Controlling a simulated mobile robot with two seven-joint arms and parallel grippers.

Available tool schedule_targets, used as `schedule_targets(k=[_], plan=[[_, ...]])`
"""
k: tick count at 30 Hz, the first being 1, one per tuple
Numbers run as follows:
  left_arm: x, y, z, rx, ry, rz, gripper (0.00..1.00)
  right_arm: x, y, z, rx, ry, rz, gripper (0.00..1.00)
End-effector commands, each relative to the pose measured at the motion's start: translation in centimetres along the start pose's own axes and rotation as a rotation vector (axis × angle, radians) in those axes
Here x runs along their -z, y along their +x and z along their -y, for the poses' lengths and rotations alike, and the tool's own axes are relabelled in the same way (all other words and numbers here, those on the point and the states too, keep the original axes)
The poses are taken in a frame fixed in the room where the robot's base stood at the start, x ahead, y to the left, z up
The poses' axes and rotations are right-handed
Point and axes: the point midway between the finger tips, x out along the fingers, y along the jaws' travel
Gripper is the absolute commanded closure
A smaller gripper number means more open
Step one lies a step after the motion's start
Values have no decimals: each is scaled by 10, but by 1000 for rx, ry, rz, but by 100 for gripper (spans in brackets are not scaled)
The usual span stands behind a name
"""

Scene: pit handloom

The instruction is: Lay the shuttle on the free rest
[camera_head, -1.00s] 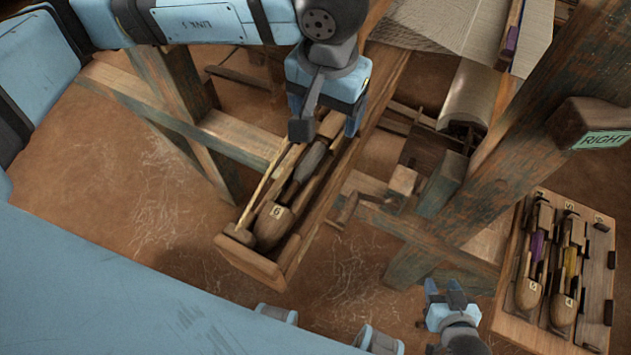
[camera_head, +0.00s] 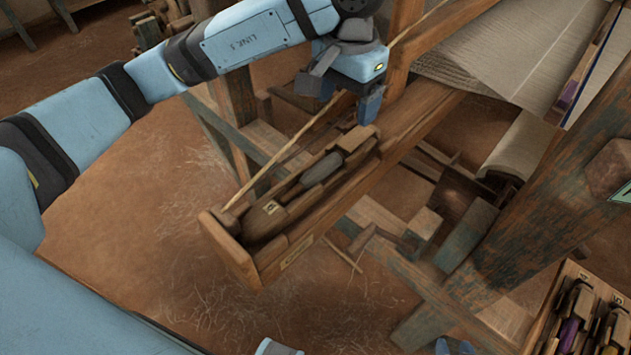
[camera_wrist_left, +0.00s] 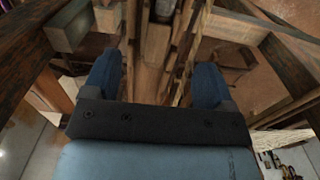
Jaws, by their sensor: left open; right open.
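The shuttle (camera_head: 268,216), a dark wooden one with a tag marked 6 and a grey middle, lies in the long wooden shuttle box (camera_head: 296,262). My left gripper (camera_head: 340,97) is open and empty above the box's far part, past the shuttle's far end. In the left wrist view my left gripper's fingers (camera_wrist_left: 155,78) are apart, with the wooden box between and ahead of them. The rack (camera_head: 541,325) at the lower right holds shuttles with purple and yellow yarn; a free rest is not visible now. Only the tip of my right gripper (camera_head: 455,346) shows at the bottom edge.
A thick worn loom post (camera_head: 535,215) stands between the shuttle box and the rack. Woven cloth (camera_head: 515,50) and a cloth roll (camera_head: 518,147) are at the upper right. A thin stick (camera_head: 290,145) runs along the box's left side. The earthen floor at lower left is open.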

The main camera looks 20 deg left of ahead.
Motion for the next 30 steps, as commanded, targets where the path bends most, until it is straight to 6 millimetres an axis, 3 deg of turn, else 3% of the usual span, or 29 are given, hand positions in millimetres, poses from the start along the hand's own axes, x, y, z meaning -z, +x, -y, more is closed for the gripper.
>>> schedule_targets(k=[7, 16, 24, 30], plan=[[0, 47, 0, -1, 0, 4, 22, 5, -3, 0, -1, -2, -5, 57], [0, 70, -2, -1, 0, 4, 22, 7, -5, 0, -2, -7, -3, 57], [2, 107, -4, -2, -2, 3, 22, 11, -10, -1, -3, -14, -4, 57], [2, 113, -4, 0, 0, 0, 22, 10, -9, -1, -3, -15, -3, 57]])
